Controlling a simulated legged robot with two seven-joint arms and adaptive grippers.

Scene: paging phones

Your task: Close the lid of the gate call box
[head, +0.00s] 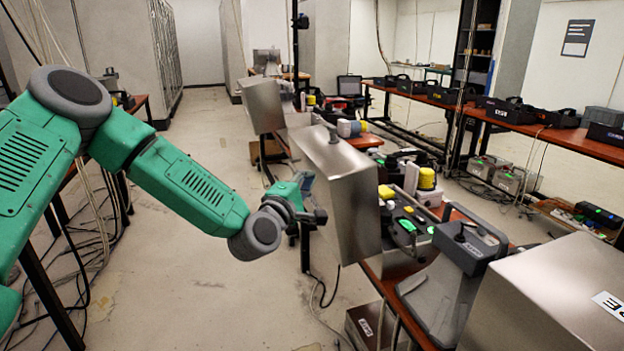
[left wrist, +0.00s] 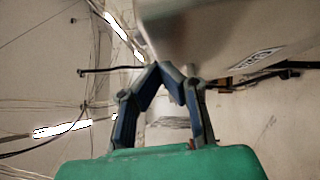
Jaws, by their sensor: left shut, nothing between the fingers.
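A steel call box lid (head: 338,190) stands open and tilted at the left edge of the bench, in the middle of the head view. Its label is not visible there, so I cannot confirm that it is the gate one. My left gripper (head: 318,216) is shut and empty, just left of this lid's broad face; I cannot tell whether they touch. In the left wrist view the fingertips (left wrist: 168,70) meet below a steel panel (left wrist: 215,28) bearing a white label too blurred to read. My right gripper is not in view.
Another steel lid (head: 262,105) stands farther back. A steel box (head: 545,290) with a partly visible label is at the lower right. Devices with yellow and green buttons (head: 408,225) and a dark handled unit (head: 470,245) crowd the bench. The floor (head: 200,285) at left is open, with cables.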

